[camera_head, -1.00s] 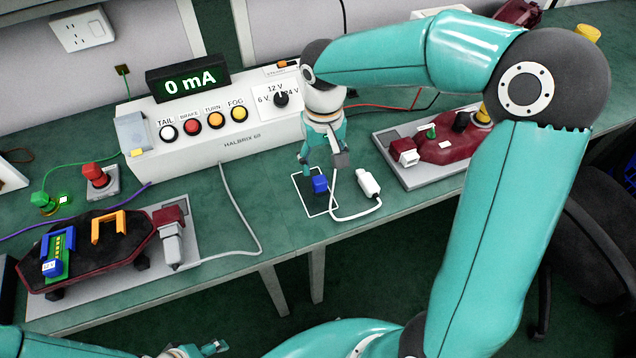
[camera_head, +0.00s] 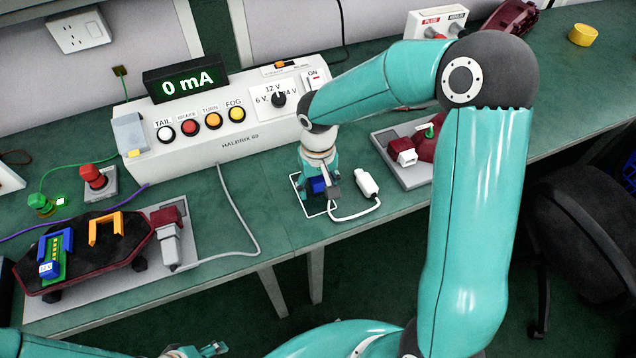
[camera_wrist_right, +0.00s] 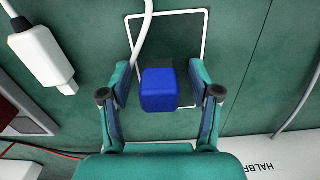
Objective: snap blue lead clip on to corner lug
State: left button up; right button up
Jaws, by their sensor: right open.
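The blue lead clip (camera_head: 317,185) lies on the green bench inside a white outlined rectangle. In the right wrist view the blue clip (camera_wrist_right: 160,90) sits between the fingers of my right gripper (camera_wrist_right: 160,78). The fingers are open, with a gap on both sides of it. In the head view my right gripper (camera_head: 320,180) points down over the clip and partly hides it. A white lead with a white plug (camera_head: 367,184) lies beside the clip. I cannot tell which part is the corner lug. My left gripper (camera_head: 212,349) shows only slightly at the bottom edge.
A grey-white test box (camera_head: 215,145) reading 0 mA stands behind. A dark red lamp (camera_head: 424,149) on a grey plate is to the right. A grey cable crosses the bench between.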

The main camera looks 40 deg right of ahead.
jog(key=c, duration=1)
jog(key=shift+c, duration=0.3)
jog(key=shift+r, duration=0.2)
